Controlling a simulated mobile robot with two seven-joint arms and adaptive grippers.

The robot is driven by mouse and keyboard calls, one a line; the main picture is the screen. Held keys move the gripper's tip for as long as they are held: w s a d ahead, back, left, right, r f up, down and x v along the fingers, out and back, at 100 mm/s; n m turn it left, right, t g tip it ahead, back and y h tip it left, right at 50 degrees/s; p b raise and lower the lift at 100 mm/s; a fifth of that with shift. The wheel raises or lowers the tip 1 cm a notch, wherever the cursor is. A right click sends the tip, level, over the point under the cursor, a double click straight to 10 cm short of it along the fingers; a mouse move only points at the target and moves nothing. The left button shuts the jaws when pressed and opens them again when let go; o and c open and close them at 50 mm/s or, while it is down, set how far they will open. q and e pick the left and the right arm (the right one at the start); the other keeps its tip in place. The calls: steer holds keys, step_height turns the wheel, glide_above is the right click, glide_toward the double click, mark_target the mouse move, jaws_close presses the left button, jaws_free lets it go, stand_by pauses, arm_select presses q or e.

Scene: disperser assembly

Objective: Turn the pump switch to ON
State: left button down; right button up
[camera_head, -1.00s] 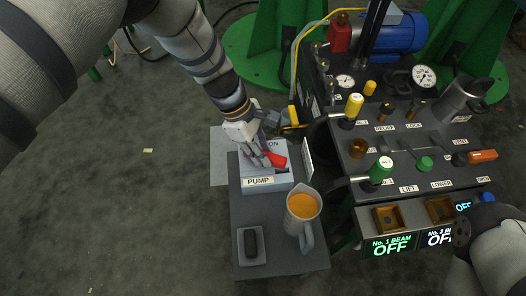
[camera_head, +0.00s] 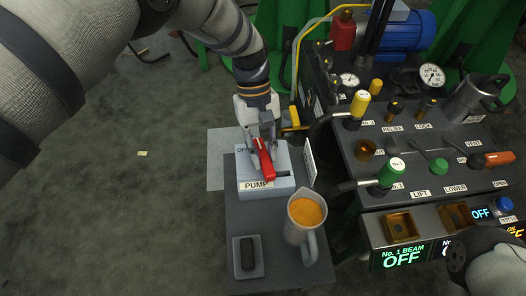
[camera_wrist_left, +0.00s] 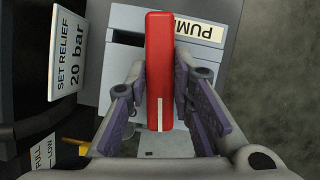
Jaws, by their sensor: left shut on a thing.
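The pump switch is a light grey box (camera_head: 283,187) with a PUMP label on its front and a red handle (camera_head: 265,160) on top. An OFF label shows left of the handle; no ON label is readable now. My left gripper (camera_head: 260,146) reaches down from above and is shut on the red handle. In the left wrist view the red handle (camera_wrist_left: 159,70) stands lengthwise between the two finger pads (camera_wrist_left: 160,105), with the PUMP label (camera_wrist_left: 198,31) beside it. My right gripper is out of view; only part of my right arm shows at lower right.
The box sits on a dark side shelf (camera_head: 250,220) with a jug of orange liquid (camera_head: 304,232) and a small tray holding a black object (camera_head: 247,255). The control panel with levers and gauges (camera_head: 410,150) stands close on the right.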

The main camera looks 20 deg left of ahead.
arm_select(q)
steer(key=shift+m+g+y+b, duration=0.3)
steer(key=shift+m+b, duration=0.05)
steer(key=shift+m, duration=0.65)
steer(key=c, duration=1.4)
jaws_free()
steer(key=v, duration=1.2)
steer(key=shift+s, duration=0.1)
